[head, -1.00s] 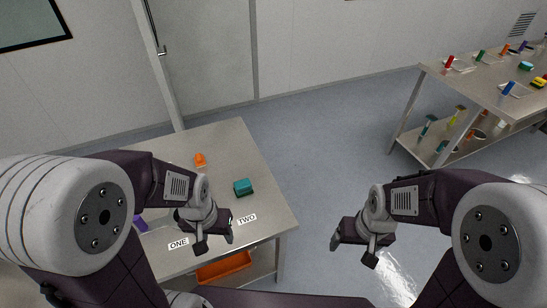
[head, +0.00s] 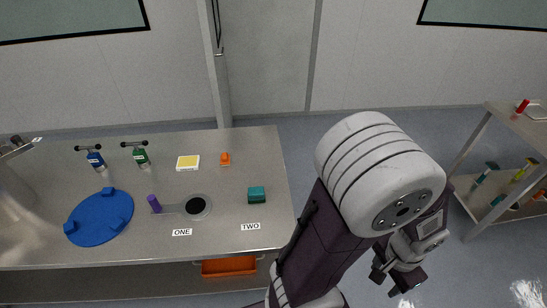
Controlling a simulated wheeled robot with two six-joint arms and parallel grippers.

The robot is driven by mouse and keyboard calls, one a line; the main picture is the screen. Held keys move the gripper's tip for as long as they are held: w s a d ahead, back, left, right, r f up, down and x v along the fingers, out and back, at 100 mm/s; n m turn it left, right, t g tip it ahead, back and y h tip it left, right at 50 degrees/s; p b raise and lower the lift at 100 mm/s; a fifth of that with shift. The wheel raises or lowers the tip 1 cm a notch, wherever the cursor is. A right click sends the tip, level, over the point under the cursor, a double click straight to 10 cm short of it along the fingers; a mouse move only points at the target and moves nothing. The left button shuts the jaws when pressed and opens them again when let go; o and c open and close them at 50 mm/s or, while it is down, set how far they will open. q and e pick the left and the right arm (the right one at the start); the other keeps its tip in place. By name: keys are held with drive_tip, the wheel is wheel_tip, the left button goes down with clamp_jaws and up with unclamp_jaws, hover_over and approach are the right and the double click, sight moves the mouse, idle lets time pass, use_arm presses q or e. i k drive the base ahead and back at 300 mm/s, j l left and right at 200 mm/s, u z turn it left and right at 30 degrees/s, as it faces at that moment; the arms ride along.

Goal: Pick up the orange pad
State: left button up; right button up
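A small orange object (head: 225,158) sits near the back of the steel table (head: 150,142), left of its right rear corner. It is the only orange thing on the tabletop; its shape is too small to make out well. My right gripper (head: 396,283) is off the table's right side, over the floor, far from the orange object. Its fingers are apart with nothing between them. My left gripper is out of view.
A yellow pad in a white tray (head: 188,162) lies left of the orange object. A teal block (head: 257,194), purple-handled tool (head: 154,204), blue disc (head: 100,218), and blue (head: 96,160) and green (head: 140,156) bottles stand around. An orange bin (head: 229,265) is below.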

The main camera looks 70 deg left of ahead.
sight(224, 158)
drive_tip(key=i+u, duration=0.2)
drive_tip(key=i, duration=0.2)
drive_tip(key=i+l+u, duration=0.45)
drive_tip(key=i, duration=0.3)
drive_tip(key=i+j+u, duration=0.2)
drive_tip(key=u, duration=0.25)
drive_tip(key=i+j+u, duration=0.15)
drive_tip(key=u, duration=0.3)
drive_tip(key=i+u, duration=0.3)
drive_tip(key=u, duration=0.2)
drive_tip(key=i+u, duration=0.25)
drive_tip(key=u, duration=0.2)
drive_tip(key=i+l+u, duration=0.15)
drive_tip(key=u, duration=0.3)
drive_tip(key=i+l+u, duration=0.2)
drive_tip(key=u, duration=0.25)
drive_tip(key=i+l+u, duration=0.25)
drive_tip(key=u, duration=0.2)
drive_tip(key=i+u, duration=0.15)
drive_tip(key=u, duration=0.3)
drive_tip(key=i+u, duration=0.15)
drive_tip(key=u, duration=0.3)
drive_tip(key=i+l+u, duration=0.1)
drive_tip(key=u, duration=0.3)
drive_tip(key=i+l+u, duration=0.15)
drive_tip(key=u, duration=0.3)
drive_tip(key=i+l+u, duration=0.15)
drive_tip(key=u, duration=0.3)
